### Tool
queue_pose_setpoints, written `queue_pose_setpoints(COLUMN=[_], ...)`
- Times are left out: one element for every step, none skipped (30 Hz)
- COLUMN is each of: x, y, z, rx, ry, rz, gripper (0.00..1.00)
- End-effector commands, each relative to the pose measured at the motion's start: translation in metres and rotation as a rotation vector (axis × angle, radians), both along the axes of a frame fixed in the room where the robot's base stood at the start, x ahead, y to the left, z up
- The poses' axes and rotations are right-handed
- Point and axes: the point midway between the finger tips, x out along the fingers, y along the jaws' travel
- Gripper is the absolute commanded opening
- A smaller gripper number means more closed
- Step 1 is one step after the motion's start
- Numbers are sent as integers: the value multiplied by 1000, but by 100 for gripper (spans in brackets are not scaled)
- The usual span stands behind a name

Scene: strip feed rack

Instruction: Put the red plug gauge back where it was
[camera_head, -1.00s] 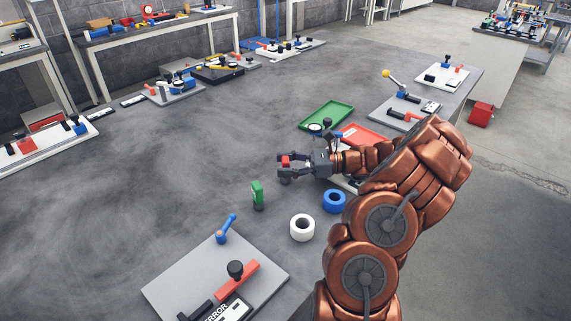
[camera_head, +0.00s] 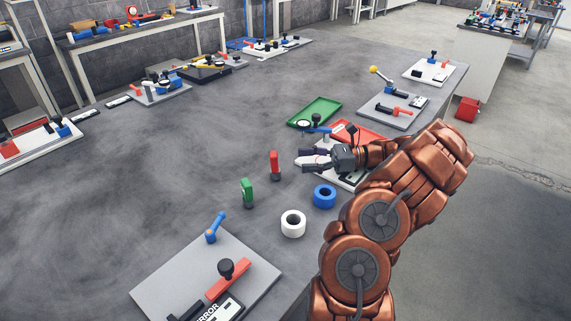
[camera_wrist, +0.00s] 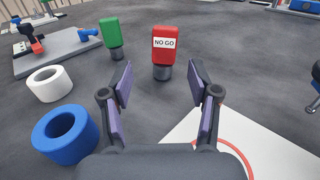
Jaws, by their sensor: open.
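The red plug gauge (camera_head: 274,165) stands upright on the grey table, apart from other things. In the wrist view the red plug gauge (camera_wrist: 164,52) shows a white NO GO label and a dark lower end resting on the table. My gripper (camera_head: 308,160) is open and empty, to the right of the red gauge in the head view. In the wrist view its two fingers (camera_wrist: 161,90) are spread, with the gauge standing beyond the fingertips. The green plug gauge (camera_head: 247,192) stands upright to the left; it also shows in the wrist view (camera_wrist: 111,33).
A white ring (camera_head: 293,223) and a blue ring (camera_head: 325,196) lie close by. A green tray (camera_head: 315,111) and a red tray (camera_head: 362,132) lie behind my gripper. A grey plate with clamps (camera_head: 165,280) is at the front. The table's left middle is clear.

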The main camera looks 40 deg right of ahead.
Motion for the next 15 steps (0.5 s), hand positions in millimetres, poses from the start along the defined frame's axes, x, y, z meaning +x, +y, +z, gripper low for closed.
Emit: queue_pose_setpoints(x=[-4, -6, -9, -10, -11, -13, -14, -15, -16, -16, -17, -17, -17, -17, -17], y=[-6, -8, -11, -13, -14, -16, -18, -19, -21, -21, -22, -23, -23, -23, -23], z=[-5, -5, -3, -3, -2, -1, 0, 1, 2, 2, 2, 3, 3, 4, 4], rx=[-7, -8, -10, -10, -10, -11, -12, -13, -15, -15, -15, -16, -16, -16, -16], ry=[7, 8, 7, 6, 5, 5, 4, 4, 3, 2, 2, 1, 1, 1, 1], rz=[-7, -6, -4, -4, -3, -3, -4, -4, -4, -3, -2, -2, -1, -1, -1], gripper=[61, 61, 61, 61, 61, 61, 61, 61, 61, 61, 61, 61, 61, 61, 61])
